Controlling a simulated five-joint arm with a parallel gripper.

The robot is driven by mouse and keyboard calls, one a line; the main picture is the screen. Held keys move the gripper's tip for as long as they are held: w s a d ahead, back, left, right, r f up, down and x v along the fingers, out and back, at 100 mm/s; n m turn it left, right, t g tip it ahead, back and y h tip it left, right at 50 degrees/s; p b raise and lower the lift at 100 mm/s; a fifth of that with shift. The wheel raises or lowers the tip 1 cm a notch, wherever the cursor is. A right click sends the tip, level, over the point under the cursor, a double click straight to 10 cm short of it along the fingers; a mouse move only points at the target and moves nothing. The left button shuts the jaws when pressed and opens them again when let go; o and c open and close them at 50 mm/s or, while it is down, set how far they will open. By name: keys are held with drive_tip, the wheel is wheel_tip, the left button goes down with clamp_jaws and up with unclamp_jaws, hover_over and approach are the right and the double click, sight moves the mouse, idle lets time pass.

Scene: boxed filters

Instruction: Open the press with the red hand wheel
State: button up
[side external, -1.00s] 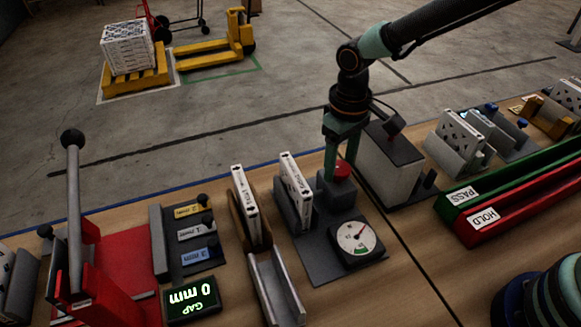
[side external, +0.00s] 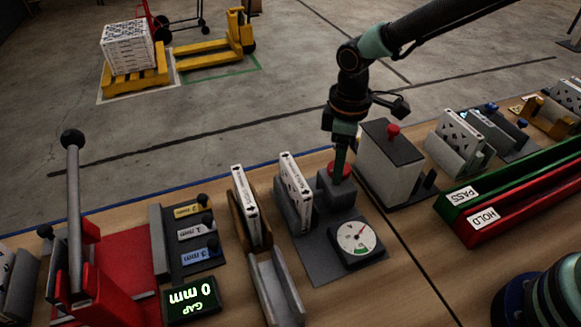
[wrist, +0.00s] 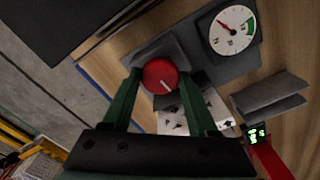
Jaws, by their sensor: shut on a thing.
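The red hand wheel (side external: 340,171) sits on the grey block of the press (side external: 341,198); it also shows in the wrist view (wrist: 160,76) as a red disc with a white mark. My gripper (side external: 341,160) comes down on the wheel from above. In the wrist view, its green fingers (wrist: 161,80) stand on either side of the wheel and are shut on it. A white boxed filter (side external: 296,178) stands upright in the press, left of the wheel, against a grey plate. A round dial gauge (side external: 357,238) with a red needle is in front of the wheel.
Left of the press, another filter (side external: 246,205) stands in a chute. Farther left are gap blocks (side external: 194,233), a GAP display reading 0 mm (side external: 191,299) and a red lever device (side external: 124,262). A grey box with a red knob (side external: 391,176) stands close on the right.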

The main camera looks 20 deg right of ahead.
drive_tip(key=n, duration=0.6)
drive_tip(key=shift+r+n, duration=0.1)
drive_tip(key=shift+n, duration=0.2)
drive_tip(key=n, duration=0.6)
drive_tip(key=shift+n, duration=0.4)
drive_tip(key=o, duration=1.4)
wheel_tip(320, 180, up, 12)
drive_tip(key=shift+r, duration=0.1)
